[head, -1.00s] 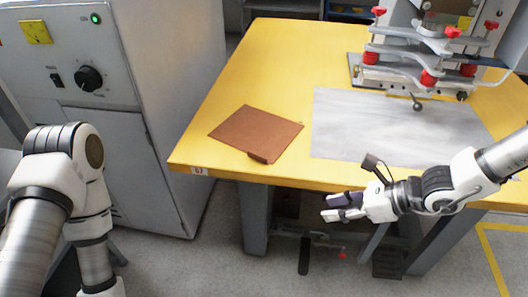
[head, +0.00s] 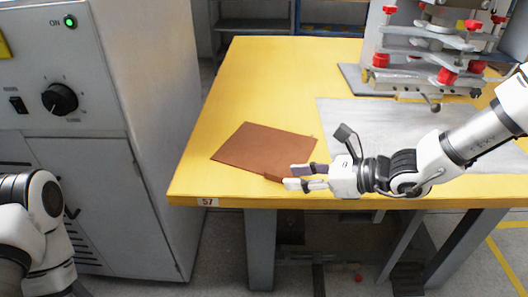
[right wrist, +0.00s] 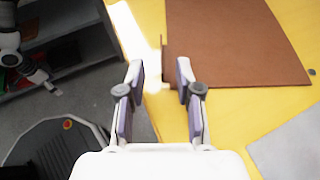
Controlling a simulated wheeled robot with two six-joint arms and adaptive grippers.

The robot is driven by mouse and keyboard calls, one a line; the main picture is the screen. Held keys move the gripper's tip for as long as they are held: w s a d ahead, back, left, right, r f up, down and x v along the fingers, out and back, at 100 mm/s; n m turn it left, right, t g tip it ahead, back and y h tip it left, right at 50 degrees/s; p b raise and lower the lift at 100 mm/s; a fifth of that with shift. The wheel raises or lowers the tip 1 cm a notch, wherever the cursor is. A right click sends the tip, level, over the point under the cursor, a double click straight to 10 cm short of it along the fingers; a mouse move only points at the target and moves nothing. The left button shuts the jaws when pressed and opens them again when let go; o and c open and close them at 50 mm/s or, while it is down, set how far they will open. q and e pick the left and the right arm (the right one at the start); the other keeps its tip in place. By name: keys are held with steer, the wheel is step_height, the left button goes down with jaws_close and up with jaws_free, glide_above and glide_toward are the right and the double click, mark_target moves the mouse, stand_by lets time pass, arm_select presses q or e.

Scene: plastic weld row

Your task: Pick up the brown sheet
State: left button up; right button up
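The brown sheet (head: 264,147) lies flat on the yellow table near its front left, with a small tab (head: 278,177) at its front edge. My right gripper (head: 288,176) is at the table's front edge, its fingertips beside the tab in the head view. In the right wrist view the gripper (right wrist: 159,78) is open and empty, and the sheet (right wrist: 232,42) lies beyond its fingers, with the tab's edge just past the gap. Whether a finger touches the sheet I cannot tell.
The yellow table (head: 222,184) has a grey metal plate (head: 350,118) to the right of the sheet. A press with red knobs (head: 445,76) stands at the back right. A grey cabinet (head: 100,175) stands left of the table. The table's back left is clear.

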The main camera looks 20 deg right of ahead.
mark_target(280, 174)
steer(key=x, duration=0.2)
steer(key=b+x, duration=0.1)
steer(key=x, duration=0.2)
steer(key=shift+w+r, duration=0.15)
steer(key=shift+r, duration=0.1)
steer(key=shift+d, duration=0.1)
steer(key=shift+c, duration=0.3)
jaws_close()
steer(key=shift+r, duration=0.2)
